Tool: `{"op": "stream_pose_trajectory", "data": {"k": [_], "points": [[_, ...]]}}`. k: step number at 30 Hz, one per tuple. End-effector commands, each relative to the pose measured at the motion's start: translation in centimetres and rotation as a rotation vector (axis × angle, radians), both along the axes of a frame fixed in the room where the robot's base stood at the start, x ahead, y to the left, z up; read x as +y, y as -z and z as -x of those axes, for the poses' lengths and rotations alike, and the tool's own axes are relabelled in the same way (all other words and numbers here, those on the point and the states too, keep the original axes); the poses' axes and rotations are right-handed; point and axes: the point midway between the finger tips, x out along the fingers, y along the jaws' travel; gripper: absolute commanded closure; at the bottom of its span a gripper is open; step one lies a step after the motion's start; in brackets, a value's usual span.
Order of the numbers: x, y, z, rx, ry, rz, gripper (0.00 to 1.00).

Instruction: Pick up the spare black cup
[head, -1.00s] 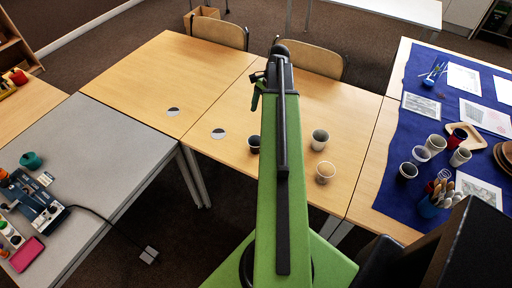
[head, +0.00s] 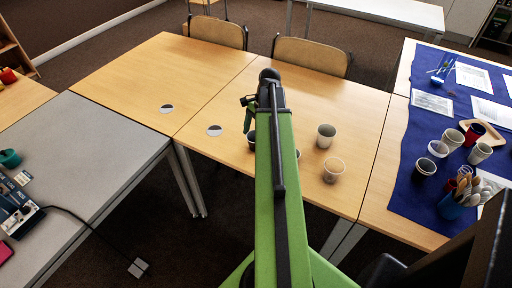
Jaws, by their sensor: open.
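A dark cup (head: 250,141) stands on the wooden table just left of my arm, partly hidden behind it. Another dark cup (head: 424,169) stands on the blue cloth at the right, among other cups. I cannot tell from the picture which is the spare one. My gripper (head: 247,113) is at the far end of my green arm, above the table, with a green jaw showing on its left side. It is open and appears beyond the near dark cup in the picture, apart from it. The arm hides part of the gripper.
A grey cup (head: 326,136) and a pale cup (head: 333,169) stand right of my arm. The blue cloth (head: 410,198) carries cups, papers and brushes. The table's left half is mostly clear.

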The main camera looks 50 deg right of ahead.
Motion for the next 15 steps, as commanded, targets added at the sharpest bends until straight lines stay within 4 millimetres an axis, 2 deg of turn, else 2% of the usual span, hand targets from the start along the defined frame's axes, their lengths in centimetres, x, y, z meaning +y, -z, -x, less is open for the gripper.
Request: {"op": "stream_pose_trajectory", "data": {"k": [1,7,15], "points": [[0.15,0.92,-0.01,0.0,0.0,0.0,0.16],[0.17,0.52,-0.06,0.0,0.0,0.0,0.16],[0.19,0.52,-0.07,0.0,-0.001,0.0,0.5]]}}
